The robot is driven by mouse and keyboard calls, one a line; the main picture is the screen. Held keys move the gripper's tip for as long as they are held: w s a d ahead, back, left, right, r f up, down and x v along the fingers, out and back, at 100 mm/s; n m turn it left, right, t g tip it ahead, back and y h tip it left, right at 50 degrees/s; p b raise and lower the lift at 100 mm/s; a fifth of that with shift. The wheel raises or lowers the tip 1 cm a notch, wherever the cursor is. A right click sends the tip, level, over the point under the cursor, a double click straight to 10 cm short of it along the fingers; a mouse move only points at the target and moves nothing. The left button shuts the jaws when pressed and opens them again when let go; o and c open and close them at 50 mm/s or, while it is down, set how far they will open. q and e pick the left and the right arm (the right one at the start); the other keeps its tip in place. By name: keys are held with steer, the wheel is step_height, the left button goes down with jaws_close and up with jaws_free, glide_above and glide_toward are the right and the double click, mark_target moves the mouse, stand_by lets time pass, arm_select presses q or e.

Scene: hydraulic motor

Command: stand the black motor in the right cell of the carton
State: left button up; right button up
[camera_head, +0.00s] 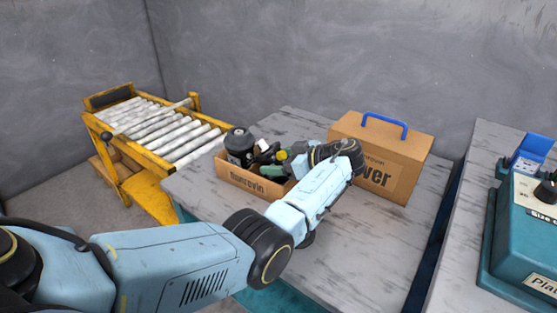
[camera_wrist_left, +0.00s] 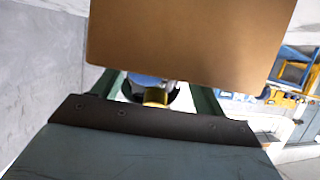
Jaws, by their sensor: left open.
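The open carton (camera_head: 256,184) with dark lettering stands on the near left of the grey table. A dark, upright black motor (camera_head: 239,143) stands in its left part. My left gripper (camera_head: 268,158) reaches in from the right and is over the carton's right part, with its jaws open. A small yellow part (camera_head: 282,154) shows beside the jaws. In the left wrist view a yellow piece (camera_wrist_left: 155,97) with a dark and pale round shape behind it lies between the green fingers. A brown panel hides much there, and I cannot tell whether the fingers touch anything. My right gripper is not in view.
A closed cardboard box (camera_head: 385,165) with a blue handle stands behind my left wrist. A yellow roller conveyor (camera_head: 160,135) is at the left. A teal machine (camera_head: 525,225) and blue bin (camera_head: 530,152) are on the right bench. The table's front right is clear.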

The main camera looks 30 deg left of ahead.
arm_select(q)
steer(key=v, duration=0.2)
steer(key=p+v, duration=0.1)
steer(key=v, duration=0.3)
steer(key=shift+s+d+f, duration=0.1)
steer(key=shift+s+d, duration=0.1)
steer(key=shift+s, duration=0.1)
glide_toward(281, 163)
steer(key=d, duration=0.2)
steer(key=shift+d+r, duration=0.1)
steer(key=shift+r, duration=0.3)
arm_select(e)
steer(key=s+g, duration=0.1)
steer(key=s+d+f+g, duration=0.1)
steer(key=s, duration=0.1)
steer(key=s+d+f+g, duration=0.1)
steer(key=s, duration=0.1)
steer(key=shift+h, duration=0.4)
